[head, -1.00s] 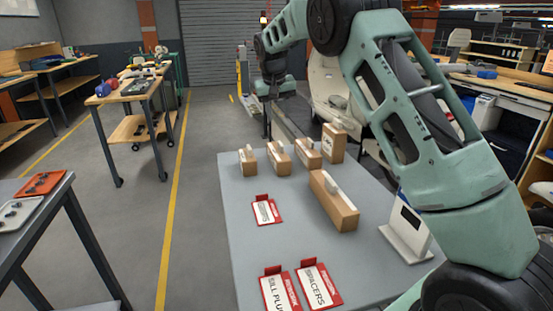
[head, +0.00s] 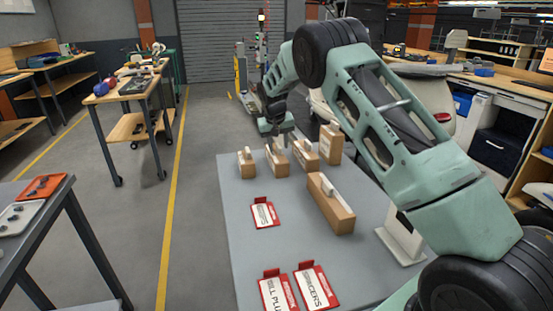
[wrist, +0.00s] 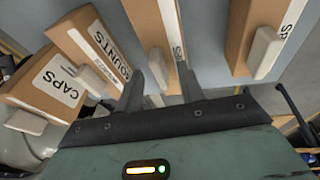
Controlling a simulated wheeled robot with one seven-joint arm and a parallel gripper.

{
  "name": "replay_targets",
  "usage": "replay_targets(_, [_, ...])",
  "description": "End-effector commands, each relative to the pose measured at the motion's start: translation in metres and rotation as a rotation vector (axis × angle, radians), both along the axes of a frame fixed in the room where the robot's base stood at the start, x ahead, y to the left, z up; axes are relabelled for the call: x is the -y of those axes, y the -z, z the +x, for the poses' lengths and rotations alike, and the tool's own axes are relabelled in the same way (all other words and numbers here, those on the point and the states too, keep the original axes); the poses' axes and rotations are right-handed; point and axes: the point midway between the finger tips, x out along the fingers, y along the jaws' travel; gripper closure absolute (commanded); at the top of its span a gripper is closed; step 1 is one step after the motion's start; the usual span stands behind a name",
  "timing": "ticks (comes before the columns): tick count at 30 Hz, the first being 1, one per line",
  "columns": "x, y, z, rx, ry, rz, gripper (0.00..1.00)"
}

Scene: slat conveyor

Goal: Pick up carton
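Several brown cartons with white tops stand in a row at the far end of the grey table (head: 240,250): one at the left (head: 247,163), a second (head: 278,163), a third (head: 305,158), and a taller one (head: 331,145). A longer carton (head: 332,208) lies nearer. My gripper (head: 280,142) is just above the second carton. In the wrist view my gripper (wrist: 170,62) has its fingers apart, close to a carton (wrist: 150,22) with a white piece on top. I cannot tell whether they touch it. Neighbouring cartons there read "CAPS" (wrist: 45,90) and "OUNTS" (wrist: 85,45).
Red-and-white cards lie on the table: one mid-left (head: 264,213) and two at the front, one reading "SPACERS" (head: 316,287). A white stand (head: 402,240) is at the right edge. Workbenches (head: 130,88) stand at the left beyond a yellow floor line (head: 177,170).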

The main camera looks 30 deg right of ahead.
Motion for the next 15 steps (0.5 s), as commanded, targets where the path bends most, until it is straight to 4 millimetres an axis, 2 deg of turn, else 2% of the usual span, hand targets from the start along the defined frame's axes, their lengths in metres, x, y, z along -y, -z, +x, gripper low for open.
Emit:
replay_targets(4, [-0.0001, 0.0, 0.0001, 0.0, 0.0, 0.0, 0.61])
replay_targets(5, [0.0, 0.0, 0.0001, 0.0, 0.0, 0.0, 0.67])
replay_targets(8, [0.0, -0.0001, 0.0001, 0.0, 0.0, 0.0, 0.95])
replay_targets(9, [0.0, -0.0001, 0.0001, 0.0, 0.0, 0.0, 1.0])
replay_targets(15, [0.0002, 0.0006, -0.0003, -0.001, -0.001, -0.001, 1.0])
